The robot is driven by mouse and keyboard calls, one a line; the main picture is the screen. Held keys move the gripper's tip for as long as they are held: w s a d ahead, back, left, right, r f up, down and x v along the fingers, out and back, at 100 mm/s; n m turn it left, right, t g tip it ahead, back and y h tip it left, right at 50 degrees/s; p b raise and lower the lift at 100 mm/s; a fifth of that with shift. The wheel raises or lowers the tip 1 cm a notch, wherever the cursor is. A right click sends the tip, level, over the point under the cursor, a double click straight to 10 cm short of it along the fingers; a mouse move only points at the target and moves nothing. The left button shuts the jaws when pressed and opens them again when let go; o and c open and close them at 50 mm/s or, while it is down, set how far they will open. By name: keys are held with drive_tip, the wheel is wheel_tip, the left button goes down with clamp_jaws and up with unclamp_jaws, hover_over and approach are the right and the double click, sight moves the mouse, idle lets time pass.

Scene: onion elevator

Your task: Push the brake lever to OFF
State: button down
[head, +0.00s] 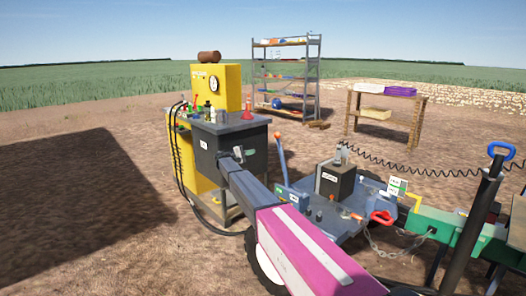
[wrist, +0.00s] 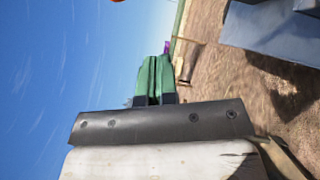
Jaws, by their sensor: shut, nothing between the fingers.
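A tall blue lever (head: 281,162) with an orange knob (head: 277,135) stands nearly upright at the left end of a blue-grey machine deck (head: 343,232). I cannot read a label that confirms it is the brake lever. My gripper (head: 250,153) is left of this lever, in front of the dark box on the workbench, apart from the lever in the picture; the depth gap is unclear. In the wrist view the green fingers (wrist: 153,80) are together and empty. A bit of orange (wrist: 117,1) shows at the top edge there, perhaps the knob.
A dark labelled box (head: 335,180), a red handle (head: 382,217) and a green beam (head: 455,235) lie to the right. A yellow control cabinet (head: 222,84) stands on the bench behind my gripper. Shelving (head: 285,75) and a wooden table (head: 388,97) are farther back.

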drive_tip(key=s+x, duration=0.2)
drive_tip(key=x, duration=1)
drive_tip(key=shift+s+d+r, duration=0.2)
drive_tip(key=shift+s+r, duration=0.05)
drive_tip(key=shift+r, duration=0.2)
